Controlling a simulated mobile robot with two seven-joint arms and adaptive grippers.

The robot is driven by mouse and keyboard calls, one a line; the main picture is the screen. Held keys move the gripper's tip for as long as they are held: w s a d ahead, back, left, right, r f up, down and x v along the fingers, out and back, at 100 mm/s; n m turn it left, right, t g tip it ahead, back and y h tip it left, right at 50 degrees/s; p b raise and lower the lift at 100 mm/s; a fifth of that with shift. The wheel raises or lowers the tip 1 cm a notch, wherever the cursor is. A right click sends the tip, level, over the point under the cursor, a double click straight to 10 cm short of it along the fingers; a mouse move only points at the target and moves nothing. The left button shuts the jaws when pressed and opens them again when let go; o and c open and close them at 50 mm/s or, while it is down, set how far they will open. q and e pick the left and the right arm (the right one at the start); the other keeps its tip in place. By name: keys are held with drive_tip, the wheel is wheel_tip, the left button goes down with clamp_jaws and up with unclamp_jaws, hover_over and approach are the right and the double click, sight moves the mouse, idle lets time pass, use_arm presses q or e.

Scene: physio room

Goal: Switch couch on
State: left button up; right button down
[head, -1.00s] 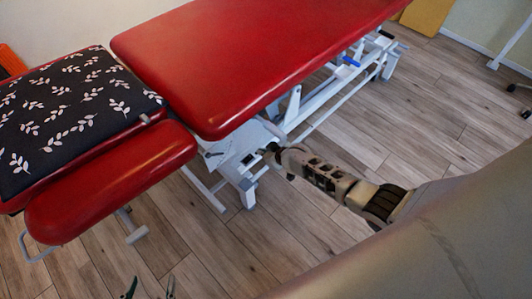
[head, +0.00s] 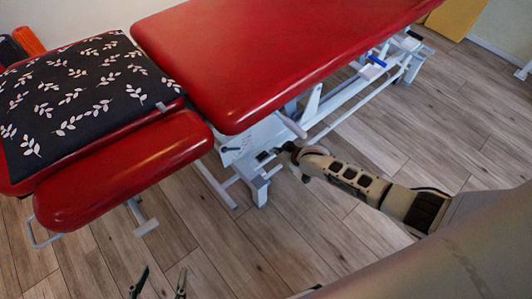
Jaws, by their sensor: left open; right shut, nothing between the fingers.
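The couch (head: 260,60) is a red padded treatment table on a white metal frame. Its white base box (head: 242,148) shows below the near end of the main pad, with a small dark fitting (head: 263,156) on its side that may be the switch. My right gripper (head: 285,149) is shut and empty, with its tips close to that fitting; I cannot tell whether they touch it. The tips partly hide this spot. My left gripper (head: 160,281) is open and empty at the bottom edge, over the floor, with only its fingertips in view.
A black pillow with white leaves (head: 80,95) lies on the couch's left section, above a red side pad (head: 125,170). A blue-handled lever (head: 377,61) sits on the far frame. Orange and dark rolls (head: 28,40) stand at far left. Wooden floor is clear in front.

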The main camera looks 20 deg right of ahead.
use_arm(q)
drive_tip(key=shift+w+r, duration=0.3)
drive_tip(key=shift+r, duration=0.05)
use_arm(e)
drive_tip(key=shift+s+a, duration=0.15)
drive_tip(key=b, duration=0.6)
approach(264, 152)
drive_tip(key=w, duration=0.1)
drive_tip(key=w+a+f, duration=0.1)
drive_tip(key=w, duration=0.1)
drive_tip(key=shift+w+a+f, duration=0.15)
drive_tip(key=shift+a+f, duration=0.05)
drive_tip(key=shift+a, duration=0.1)
wheel_tip(264, 152, down, 2)
drive_tip(key=shift+d+f+b, duration=0.15)
drive_tip(key=shift+b, duration=0.65)
drive_tip(key=shift+w+f, duration=0.1)
drive_tip(key=shift+f, duration=0.2)
use_arm(q)
drive_tip(key=d+r+n+t+h, duration=0.1)
drive_tip(key=d+n, duration=0.3)
drive_tip(key=d, duration=0.4)
drive_tip(key=shift+r+n+h+b, duration=0.15)
drive_tip(key=shift+n+h+b, duration=0.2)
drive_tip(key=shift+h, duration=0.25)
use_arm(e)
drive_tip(key=shift+w+d, duration=0.1)
drive_tip(key=shift+w, duration=0.2)
